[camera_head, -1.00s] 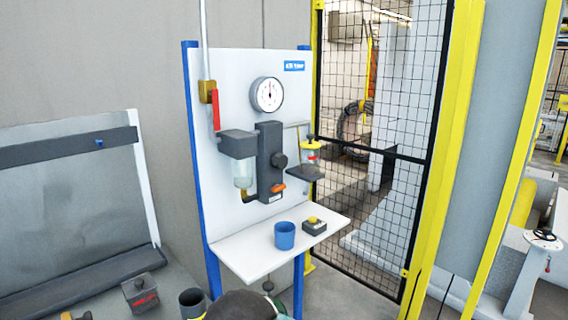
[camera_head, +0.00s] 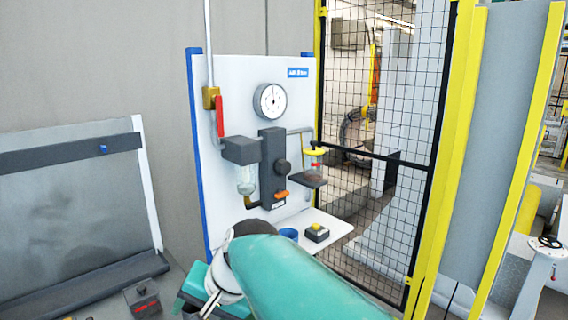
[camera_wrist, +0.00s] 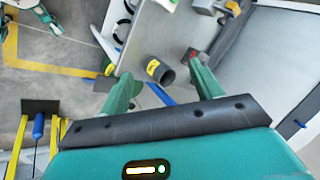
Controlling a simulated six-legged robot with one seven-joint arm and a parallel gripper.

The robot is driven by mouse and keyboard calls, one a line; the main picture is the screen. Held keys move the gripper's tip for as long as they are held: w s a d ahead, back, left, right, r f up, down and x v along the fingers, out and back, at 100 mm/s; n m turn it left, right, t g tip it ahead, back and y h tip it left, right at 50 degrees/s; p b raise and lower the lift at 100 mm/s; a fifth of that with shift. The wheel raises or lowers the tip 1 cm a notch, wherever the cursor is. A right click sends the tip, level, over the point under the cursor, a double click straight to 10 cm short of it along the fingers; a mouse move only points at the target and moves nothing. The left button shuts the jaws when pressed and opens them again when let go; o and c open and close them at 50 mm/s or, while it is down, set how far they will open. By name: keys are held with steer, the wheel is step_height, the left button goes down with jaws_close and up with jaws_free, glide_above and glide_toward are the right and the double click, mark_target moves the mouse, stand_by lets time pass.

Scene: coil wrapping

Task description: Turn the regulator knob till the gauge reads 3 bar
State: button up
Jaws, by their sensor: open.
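The regulator knob (camera_head: 283,166) is a dark round knob on the right side of the dark regulator body (camera_head: 272,178), on a white panel in the head view. The round white gauge (camera_head: 270,101) is above it. Its needle points roughly upward, but the numbers are too small to read. In the head view my arm is low and in front of the panel, well apart from the knob, and hides part of the shelf.
A red valve lever (camera_head: 220,116) is left of the gauge. A dark cup (camera_wrist: 168,78) stands beyond my fingers. A mesh fence (camera_head: 390,110) is on the right.

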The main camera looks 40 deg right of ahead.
steer(key=w+d+r+m+t+y, duration=0.2)
steer(key=w+d+r+m, duration=0.1)
steer(key=w+d+m, duration=0.35)
steer(key=m+t+h, duration=0.4)
steer(key=m+t, duration=0.6)
steer(key=m, duration=0.8)
glide_toward(287, 168)
steer(key=w, duration=0.9)
steer(key=shift+w+a, duration=0.4)
steer(key=shift+n, duration=0.25)
steer(key=c, duration=1)
